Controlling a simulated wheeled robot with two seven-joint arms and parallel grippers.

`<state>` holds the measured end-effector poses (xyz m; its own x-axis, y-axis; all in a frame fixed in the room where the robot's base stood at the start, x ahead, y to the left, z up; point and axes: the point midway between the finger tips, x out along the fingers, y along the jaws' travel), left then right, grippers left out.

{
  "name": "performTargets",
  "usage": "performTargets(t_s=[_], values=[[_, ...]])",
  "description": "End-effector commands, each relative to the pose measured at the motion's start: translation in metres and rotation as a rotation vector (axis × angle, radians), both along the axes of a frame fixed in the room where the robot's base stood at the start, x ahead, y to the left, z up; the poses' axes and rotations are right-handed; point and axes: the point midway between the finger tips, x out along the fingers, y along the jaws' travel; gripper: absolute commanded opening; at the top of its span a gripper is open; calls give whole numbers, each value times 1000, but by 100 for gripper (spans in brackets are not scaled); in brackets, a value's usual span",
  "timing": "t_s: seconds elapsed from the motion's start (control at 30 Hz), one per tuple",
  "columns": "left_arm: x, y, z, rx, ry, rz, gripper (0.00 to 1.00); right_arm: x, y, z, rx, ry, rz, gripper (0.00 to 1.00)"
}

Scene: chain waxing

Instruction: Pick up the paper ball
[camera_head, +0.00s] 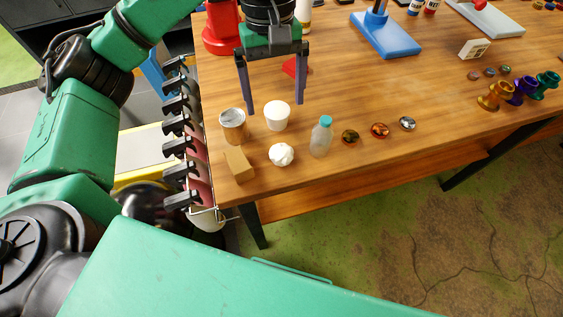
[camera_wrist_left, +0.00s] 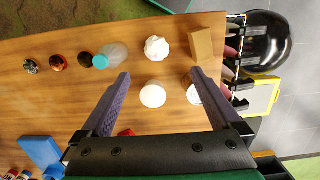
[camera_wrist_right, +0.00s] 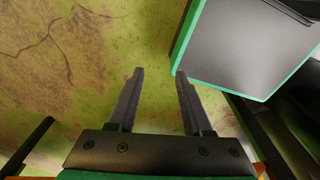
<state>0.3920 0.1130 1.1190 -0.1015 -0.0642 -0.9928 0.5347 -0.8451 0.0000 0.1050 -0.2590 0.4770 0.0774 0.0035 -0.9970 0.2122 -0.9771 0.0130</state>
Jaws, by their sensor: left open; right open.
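The white crumpled paper ball (camera_head: 282,154) lies on the wooden table near its front edge. It also shows in the left wrist view (camera_wrist_left: 157,47), ahead of the fingertips. My left gripper (camera_head: 274,108) is open and empty above the table, pointing down, behind the ball. In the left wrist view its fingers (camera_wrist_left: 160,76) spread either side of a white cup (camera_wrist_left: 153,96). My right gripper (camera_wrist_right: 159,72) is open and empty, with floor beyond its fingers. It is not visible in the head view.
Close around the ball are a tin can (camera_head: 232,126), a cardboard block (camera_head: 238,165) and a bottle with a teal cap (camera_head: 321,137). Several small round pieces (camera_head: 380,130) lie to the right. A rack of black clips (camera_head: 178,130) lines the table's left edge. The table's middle is clear.

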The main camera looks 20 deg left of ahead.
Motion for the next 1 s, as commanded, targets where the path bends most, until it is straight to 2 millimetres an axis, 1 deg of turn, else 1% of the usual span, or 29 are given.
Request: performTargets(t_s=[0.03, 0.13, 0.2, 0.27, 0.3, 0.4, 0.5, 0.57, 0.67, 0.73, 0.8, 0.9, 1.0], values=[[0, 0, -13, 0, 0, 0, 98, 2, 0, -13, 0, -4, 0, 50], [-1, -1, -21, 0, 4, -1, 98, 8, 0, -12, 1, -13, 0, 50], [-3, -2, -34, -2, 6, -2, 98, 11, 0, -11, 1, -18, 0, 50], [-5, -2, -45, 2, 7, -1, 98, 12, 1, -4, 1, -19, 0, 50], [-6, -3, -56, 2, 7, -1, 98, 12, 0, -1, 1, -19, 0, 50], [-9, -5, -79, 1, 6, 0, 98, 11, 0, 9, 1, -18, 0, 50], [-9, -6, -95, 0, 2, 1, 98, 10, 0, 12, 2, -17, 0, 50], [-10, -7, -101, 0, 4, 1, 98, 10, 0, 16, 2, -17, 0, 50], [-11, -11, -114, 0, 6, 0, 98, 10, 0, 30, 1, -16, 0, 50], [-12, -15, -127, 1, 5, -1, 98, 10, 0, 41, 1, -16, 0, 50], [-12, -15, -143, 0, 4, 1, 98, 9, 0, 42, 1, -16, 0, 50], [-12, -16, -152, 0, 0, 0, 98, 9, 0, 42, 0, -15, 1, 50], [-12, -16, -154, 0, -1, 0, 98, 9, 0, 41, 0, -15, 1, 50]])
